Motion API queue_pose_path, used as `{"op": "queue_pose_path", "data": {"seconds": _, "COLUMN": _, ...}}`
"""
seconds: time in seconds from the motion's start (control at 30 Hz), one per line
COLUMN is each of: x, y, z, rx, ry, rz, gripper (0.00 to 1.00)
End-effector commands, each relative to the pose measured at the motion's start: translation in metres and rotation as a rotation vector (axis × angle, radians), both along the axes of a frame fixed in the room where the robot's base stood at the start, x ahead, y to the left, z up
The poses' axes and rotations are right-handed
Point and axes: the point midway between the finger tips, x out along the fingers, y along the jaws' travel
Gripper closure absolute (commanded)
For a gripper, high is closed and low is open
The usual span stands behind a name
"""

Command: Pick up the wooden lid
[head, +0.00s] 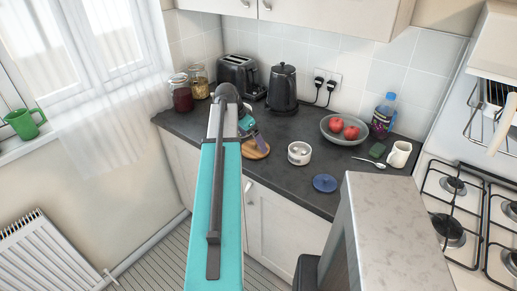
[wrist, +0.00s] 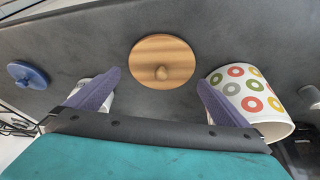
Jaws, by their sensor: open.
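I cannot tell the exact height of the fingers above the lid.
A white mug with coloured rings (wrist: 254,92) stands close beside the right finger. A small white pot (head: 300,153) is right of the lid, partly behind the left finger in the wrist view. A blue lid (head: 325,183) lies farther right. A kettle (head: 282,90) and toaster (head: 241,75) stand behind.

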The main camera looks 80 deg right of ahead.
Motion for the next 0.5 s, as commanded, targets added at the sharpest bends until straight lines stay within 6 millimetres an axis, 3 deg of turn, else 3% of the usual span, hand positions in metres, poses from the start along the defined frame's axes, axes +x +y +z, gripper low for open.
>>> {"op": "queue_pose_path", "data": {"seconds": 0.5, "x": -0.01, "y": -0.012, "z": -0.032, "rx": 0.0, "ry": 0.0, "rz": -0.001, "gripper": 0.0}}
